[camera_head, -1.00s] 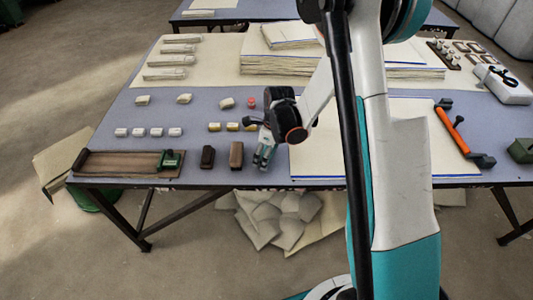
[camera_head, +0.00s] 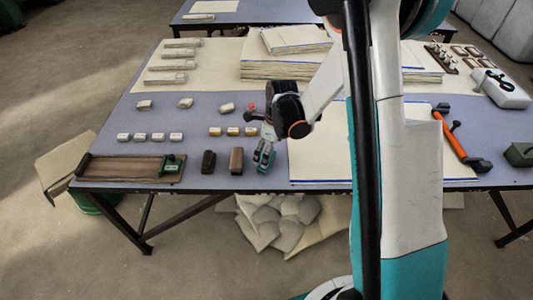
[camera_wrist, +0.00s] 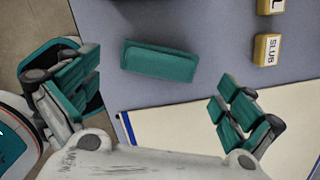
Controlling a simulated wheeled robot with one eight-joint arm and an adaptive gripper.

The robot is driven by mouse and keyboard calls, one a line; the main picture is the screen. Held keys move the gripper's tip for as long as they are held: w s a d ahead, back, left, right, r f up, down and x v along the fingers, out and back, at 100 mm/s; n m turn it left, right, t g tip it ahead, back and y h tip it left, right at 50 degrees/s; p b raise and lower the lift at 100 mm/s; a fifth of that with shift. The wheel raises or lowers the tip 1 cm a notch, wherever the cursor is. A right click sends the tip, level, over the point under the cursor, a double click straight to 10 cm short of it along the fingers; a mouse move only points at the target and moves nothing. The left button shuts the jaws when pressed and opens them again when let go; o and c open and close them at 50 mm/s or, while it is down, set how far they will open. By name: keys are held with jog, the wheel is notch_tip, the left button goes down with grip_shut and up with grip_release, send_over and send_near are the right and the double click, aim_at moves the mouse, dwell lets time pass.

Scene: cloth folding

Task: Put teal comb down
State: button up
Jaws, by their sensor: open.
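The teal comb (camera_wrist: 160,61) shows in the wrist view as a teal bar lying on the blue-grey table top, just past my fingertips. My gripper (camera_wrist: 156,78) is open, with its teal-padded fingers spread wide on either side and a gap between them and the comb. In the head view, my gripper (camera_head: 264,158) points down low over the table's front part, beside the white sheet. I cannot clearly pick out the comb from the teal fingers there.
A white sheet with a blue edge (camera_head: 318,150) lies to the right of the gripper. Brown blocks (camera_head: 237,161) stand close on its left, and small yellow-labelled blocks (camera_wrist: 267,49) lie nearby. A wooden board (camera_head: 120,168) with a green piece is at the front left.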

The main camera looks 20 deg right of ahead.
notch_tip(320, 180, up, 8)
jog(key=f+p, duration=0.1)
jog(key=p, duration=0.1)
notch_tip(320, 180, up, 16)
jog(key=n+t, duration=0.3)
jog(key=n, duration=0.9)
send_over(271, 161)
jog(key=s, duration=0.9)
jog(key=s+a+r+n+t+h, duration=0.1)
jog(key=s+r+n+t, duration=0.2)
jog(key=s+n, duration=0.9)
notch_tip(271, 161, up, 2)
jog(key=shift+s+r+n, duration=0.1)
jog(key=shift+s+n, duration=0.25)
jog(key=shift+n, duration=0.75)
